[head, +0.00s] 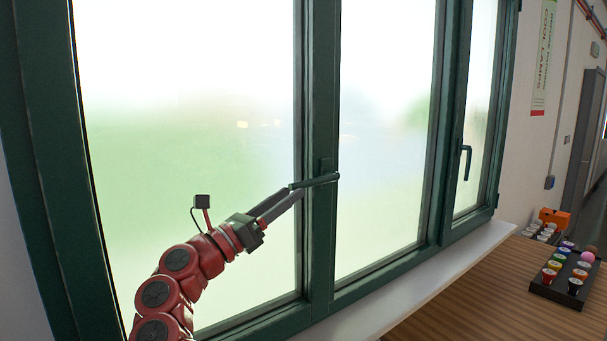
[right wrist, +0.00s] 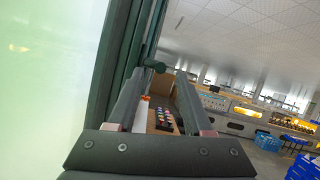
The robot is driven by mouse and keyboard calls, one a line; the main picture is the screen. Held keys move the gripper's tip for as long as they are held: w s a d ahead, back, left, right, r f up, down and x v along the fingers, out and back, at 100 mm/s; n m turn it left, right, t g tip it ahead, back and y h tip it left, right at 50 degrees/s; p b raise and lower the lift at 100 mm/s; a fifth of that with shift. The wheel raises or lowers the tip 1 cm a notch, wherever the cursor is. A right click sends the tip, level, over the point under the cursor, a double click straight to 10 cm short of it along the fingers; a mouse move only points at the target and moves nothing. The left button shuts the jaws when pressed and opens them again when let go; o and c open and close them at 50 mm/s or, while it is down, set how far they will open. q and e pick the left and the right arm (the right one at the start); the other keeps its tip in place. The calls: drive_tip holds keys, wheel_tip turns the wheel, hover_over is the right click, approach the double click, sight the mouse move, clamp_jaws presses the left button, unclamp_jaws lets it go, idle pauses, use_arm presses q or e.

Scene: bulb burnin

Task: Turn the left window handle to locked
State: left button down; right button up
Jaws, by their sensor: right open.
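The left window handle (head: 318,181) is a dark green lever on the upright between two panes. It lies nearly level, its free end towards the left and slightly lower. My right gripper (head: 291,192) reaches up from the lower left, its fingertips at the lever's free end. In the right wrist view the handle (right wrist: 156,66) shows as a dark knob beyond and between the two open fingers. I cannot tell whether the fingers touch it. My left gripper is not in view.
Another window handle (head: 467,161) points down on the frame farther right. A white sill (head: 408,290) runs below the windows. A wooden bench (head: 465,303) at the lower right bears a dark tray (head: 545,291) of coloured bulbs and an orange object (head: 554,217).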

sight(304, 184)
drive_tip(key=p+x, duration=0.1)
drive_tip(key=x, duration=0.4)
drive_tip(key=shift+w+d+r, duration=0.15)
clamp_jaws()
idle(1.3)
